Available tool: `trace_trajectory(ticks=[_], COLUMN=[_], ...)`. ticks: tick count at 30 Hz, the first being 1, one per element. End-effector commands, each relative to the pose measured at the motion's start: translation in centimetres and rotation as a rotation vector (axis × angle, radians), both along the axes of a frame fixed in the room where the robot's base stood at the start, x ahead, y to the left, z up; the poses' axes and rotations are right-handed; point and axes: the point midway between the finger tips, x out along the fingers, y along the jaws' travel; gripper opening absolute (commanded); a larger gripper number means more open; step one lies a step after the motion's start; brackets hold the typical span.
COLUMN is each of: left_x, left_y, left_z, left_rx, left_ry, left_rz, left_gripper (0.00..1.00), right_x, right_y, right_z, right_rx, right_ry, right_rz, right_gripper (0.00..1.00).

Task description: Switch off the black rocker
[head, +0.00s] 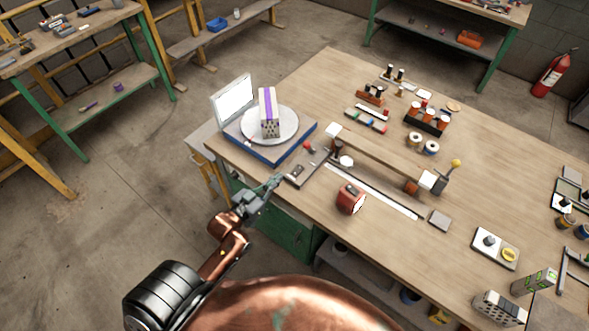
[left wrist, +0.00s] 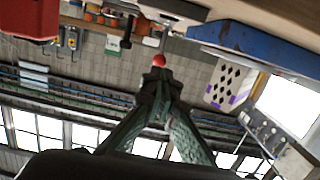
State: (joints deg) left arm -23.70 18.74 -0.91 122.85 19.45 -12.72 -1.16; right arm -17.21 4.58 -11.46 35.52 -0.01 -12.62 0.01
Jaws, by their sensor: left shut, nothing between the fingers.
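A dark grey control plate (head: 296,178) lies at the near edge of the wooden table, beside a blue-based turntable. Small dark parts sit on it; I cannot tell for sure which is the black rocker or how it is tipped. A red ball knob (head: 309,147) stands by its far end. My left gripper (head: 279,180) is shut and empty, its tips close to the plate's left end; contact cannot be told. In the left wrist view the shut fingertips (left wrist: 160,76) appear just below a red ball (left wrist: 158,60). My right gripper is not in view.
The blue turntable base (head: 262,158) carries a white disc with a purple-striped hollow brick (head: 269,115); a white panel (head: 234,98) stands behind. Bare tabletop shows towards the front.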

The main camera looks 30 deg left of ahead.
Motion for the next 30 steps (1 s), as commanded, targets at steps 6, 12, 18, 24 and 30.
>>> trace_trajectory(ticks=[6,12,18,24,30], left_x=[0.2,2.5,6.6,10.3,10.3], left_y=[0.0,-0.2,-0.5,-0.9,-0.8], left_z=[0.0,-0.3,-0.8,-1.5,-4.5], left_rx=[0.0,0.001,0.0,-0.002,0.001], left_ry=[0.001,-0.001,-0.001,0.002,0.005], left_rz=[0.0,0.0,0.0,0.0,0.0], left_gripper=[0.0,0.0,0.0,0.0,0.0], right_x=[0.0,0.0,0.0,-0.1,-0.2], right_y=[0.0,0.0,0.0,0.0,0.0], right_z=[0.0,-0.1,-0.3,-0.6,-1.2], right_rx=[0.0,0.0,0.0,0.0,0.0], right_ry=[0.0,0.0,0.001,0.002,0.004], right_rz=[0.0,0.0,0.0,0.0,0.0], right_gripper=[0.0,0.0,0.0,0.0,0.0])
